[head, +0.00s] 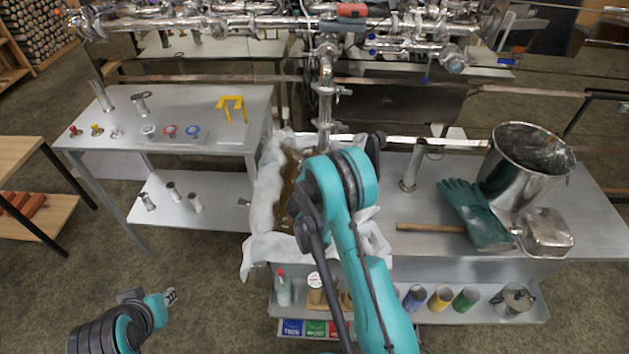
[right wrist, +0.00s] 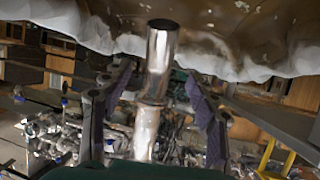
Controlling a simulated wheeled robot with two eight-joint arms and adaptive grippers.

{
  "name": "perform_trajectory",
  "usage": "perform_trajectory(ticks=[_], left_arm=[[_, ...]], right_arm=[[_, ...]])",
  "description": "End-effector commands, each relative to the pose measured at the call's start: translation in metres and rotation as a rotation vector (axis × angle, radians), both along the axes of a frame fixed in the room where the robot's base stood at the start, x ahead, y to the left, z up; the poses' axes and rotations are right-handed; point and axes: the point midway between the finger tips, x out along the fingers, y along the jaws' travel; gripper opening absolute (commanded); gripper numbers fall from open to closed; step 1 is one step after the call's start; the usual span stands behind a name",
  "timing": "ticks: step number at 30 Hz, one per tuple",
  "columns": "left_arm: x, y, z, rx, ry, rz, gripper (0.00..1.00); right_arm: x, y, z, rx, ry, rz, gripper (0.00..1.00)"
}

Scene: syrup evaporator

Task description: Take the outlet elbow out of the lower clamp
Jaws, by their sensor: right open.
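A shiny vertical pipe line (head: 325,95) with clamps comes down from the pipework at the back centre. Its lower part is hidden behind my right arm in the head view. In the right wrist view a bright steel tube end (right wrist: 160,50), which looks like the outlet elbow, meets the duller pipe (right wrist: 145,132) at a ring-like joint (right wrist: 152,101), perhaps the lower clamp. My right gripper (right wrist: 160,76) is open, with one finger on each side of the tube and gaps visible. My left gripper (head: 170,296) is low at left, away from everything; its finger opening is too small to judge.
A cloth-lined tray (head: 262,205) with brown contents lies below the pipe. The right bench holds a steel bucket (head: 525,165), green gloves (head: 475,213) and a mallet-like tool (head: 432,227). A left table (head: 190,104) holds small fittings and a yellow stand, with free room.

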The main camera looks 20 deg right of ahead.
Motion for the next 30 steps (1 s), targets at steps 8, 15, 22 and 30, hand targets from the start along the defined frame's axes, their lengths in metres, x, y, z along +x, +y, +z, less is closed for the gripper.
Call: perform_trajectory(ticks=[8, 15, 22, 30], left_arm=[[0.0, 0.0, -0.021, 0.0, 0.0, 0.0, 0.25], [0.0, 0.0, -0.03, 0.0, 0.0, 0.0, 0.25], [0.0, 0.0, -0.03, 0.0, 0.0, 0.0, 0.25], [0.0, 0.0, -0.029, 0.0, 0.0, 0.0, 0.25]], right_arm=[[0.041, -0.031, -0.007, 0.001, -0.001, 0.0, 0.59], [0.055, -0.041, -0.013, 0.0, 0.0, 0.0, 0.59], [0.056, -0.042, -0.012, 0.0, 0.0, 0.001, 0.59], [0.056, -0.042, -0.012, 0.0, 0.0, 0.001, 0.06]])
